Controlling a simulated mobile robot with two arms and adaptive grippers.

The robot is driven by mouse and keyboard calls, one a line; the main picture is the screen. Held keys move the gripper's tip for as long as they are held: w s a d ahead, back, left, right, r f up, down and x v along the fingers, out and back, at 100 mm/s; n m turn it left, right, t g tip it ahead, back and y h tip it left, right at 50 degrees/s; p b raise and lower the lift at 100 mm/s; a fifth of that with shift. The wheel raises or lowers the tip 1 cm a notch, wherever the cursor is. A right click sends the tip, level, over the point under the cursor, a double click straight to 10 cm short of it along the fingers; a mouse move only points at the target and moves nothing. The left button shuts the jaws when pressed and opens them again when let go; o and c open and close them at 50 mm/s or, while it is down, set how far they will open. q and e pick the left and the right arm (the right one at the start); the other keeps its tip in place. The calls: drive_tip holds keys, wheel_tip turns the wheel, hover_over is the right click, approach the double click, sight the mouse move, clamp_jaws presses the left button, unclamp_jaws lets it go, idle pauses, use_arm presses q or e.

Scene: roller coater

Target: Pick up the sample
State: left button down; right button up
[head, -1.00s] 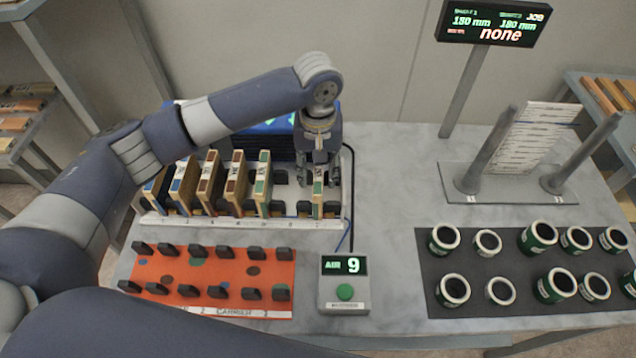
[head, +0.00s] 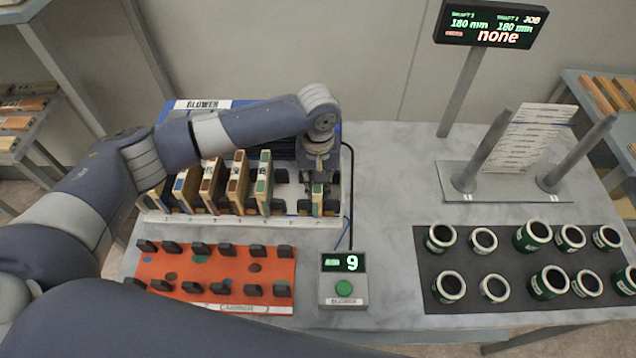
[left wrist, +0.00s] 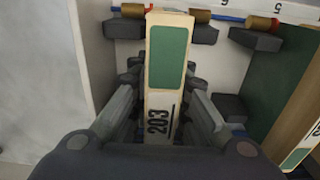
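The samples are upright wooden panels with coloured faces, standing in the white slotted rack of the blower. One sample (head: 317,207), with a green patch, stands alone in the rack's right end slot. In the left wrist view this sample (left wrist: 167,55) shows the label 203. My left gripper (head: 318,188) is above it, pointing down. In the left wrist view its fingers (left wrist: 160,110) lie on both sides of the sample, with narrow gaps still visible, so it looks open around it. The fingertips' lower ends are partly hidden. My right gripper is not in view.
Several other samples (head: 211,185) stand left in the rack (head: 240,219). In front lie an orange carrier mat (head: 215,270) with black holders and a control box (head: 344,289) reading 9. To the right are a roller stand (head: 508,185) and a dark mat (head: 465,262) with several rings.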

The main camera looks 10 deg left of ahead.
use_arm(q)
drive_tip(key=shift+r, duration=0.1)
drive_tip(key=shift+r, duration=0.3)
wheel_tip(320, 180, up, 9)
drive_tip(key=shift+r+b, duration=0.15)
drive_tip(key=shift+b, duration=1.05)
wheel_tip(320, 180, up, 4)
drive_tip(key=p, duration=0.5)
drive_tip(key=shift+p, duration=0.4)
drive_tip(key=shift+f, duration=0.3)
